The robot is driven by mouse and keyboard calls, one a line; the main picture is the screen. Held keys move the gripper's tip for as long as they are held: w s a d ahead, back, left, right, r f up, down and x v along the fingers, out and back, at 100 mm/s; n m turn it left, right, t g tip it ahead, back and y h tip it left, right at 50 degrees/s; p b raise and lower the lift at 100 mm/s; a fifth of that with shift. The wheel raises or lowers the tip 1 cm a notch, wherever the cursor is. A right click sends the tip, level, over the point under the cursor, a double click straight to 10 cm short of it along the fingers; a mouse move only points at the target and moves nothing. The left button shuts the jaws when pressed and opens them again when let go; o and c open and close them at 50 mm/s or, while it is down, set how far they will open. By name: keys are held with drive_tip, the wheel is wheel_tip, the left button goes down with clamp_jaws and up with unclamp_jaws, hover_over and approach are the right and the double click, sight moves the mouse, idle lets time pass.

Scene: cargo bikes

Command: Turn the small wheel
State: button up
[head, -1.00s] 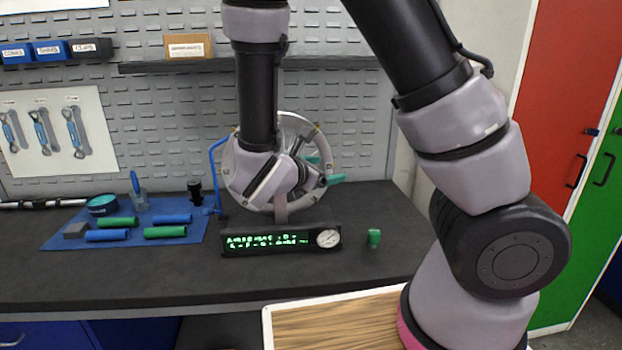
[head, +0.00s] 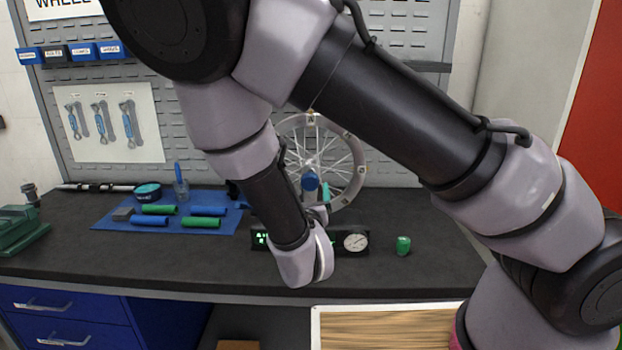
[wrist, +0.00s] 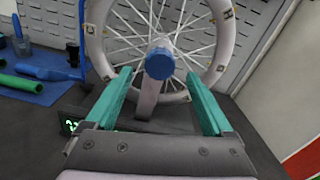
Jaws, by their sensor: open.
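The small spoked wheel (head: 352,183) stands upright on a stand at the back of the bench, and its lower left is partly hidden by my arm in the head view. In the wrist view the wheel (wrist: 97,38) fills the top middle, with a blue hub cap (wrist: 159,63) facing me. My gripper (wrist: 161,72) is open and empty, its two teal fingers spread on either side of the hub cap in the picture and apart from the rim. In the head view the fingers are mostly hidden behind my wrist.
A display box with a dial (head: 355,242) sits before the wheel, beside a small green object (head: 403,245). A blue mat (head: 112,218) with green and blue grips lies left. A green vise (head: 22,230) is at far left. The bench front (head: 150,262) is clear.

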sight(309, 178)
drive_tip(key=w, duration=0.9)
drive_tip(key=shift+d, duration=0.15)
clamp_jaws()
